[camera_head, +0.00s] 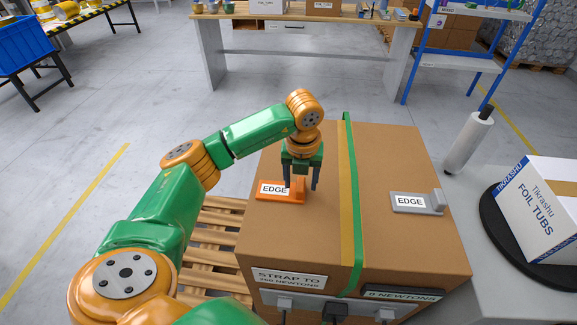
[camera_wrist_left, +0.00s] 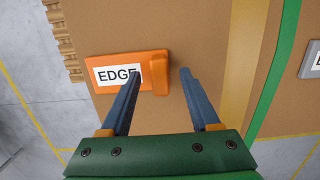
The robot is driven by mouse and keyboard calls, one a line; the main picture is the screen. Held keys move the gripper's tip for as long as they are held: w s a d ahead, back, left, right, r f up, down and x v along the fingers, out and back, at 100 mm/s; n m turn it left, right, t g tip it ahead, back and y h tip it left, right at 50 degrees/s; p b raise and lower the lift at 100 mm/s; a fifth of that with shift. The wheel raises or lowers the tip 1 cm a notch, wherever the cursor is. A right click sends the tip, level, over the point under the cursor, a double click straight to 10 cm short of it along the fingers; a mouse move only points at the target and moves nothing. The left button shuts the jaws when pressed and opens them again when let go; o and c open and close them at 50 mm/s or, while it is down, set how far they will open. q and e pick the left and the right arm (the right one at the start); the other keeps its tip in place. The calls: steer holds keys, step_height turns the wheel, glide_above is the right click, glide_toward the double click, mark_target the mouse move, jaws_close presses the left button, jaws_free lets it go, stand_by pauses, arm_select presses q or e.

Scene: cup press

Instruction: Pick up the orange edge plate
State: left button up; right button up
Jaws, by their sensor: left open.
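The orange edge plate (camera_head: 281,198) lies on top of a large cardboard box (camera_head: 390,160), left of the green strap. It carries a white EDGE label and has a raised lip at its right end. My left gripper (camera_head: 301,187) is open and points down at the plate's right end. In the left wrist view the orange edge plate (camera_wrist_left: 156,68) shows its raised lip between the two fingers of my left gripper (camera_wrist_left: 160,78). The left finger covers part of the label's right end. I cannot tell whether the fingers touch the plate. My right gripper is not in view.
A green strap (camera_head: 353,200) runs over the box beside a tan tape band. A grey edge plate (camera_head: 416,202) lies right of it. A wooden pallet (camera_head: 212,245) is at the left. A foil tubs carton (camera_head: 540,210) stands at the right. The box top around the plates is clear.

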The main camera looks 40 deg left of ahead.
arm_select(q)
steer(key=shift+f, duration=0.45)
steer(key=shift+s, duration=0.1)
steer(key=c, duration=0.3)
jaws_close()
steer(key=shift+r, duration=0.1)
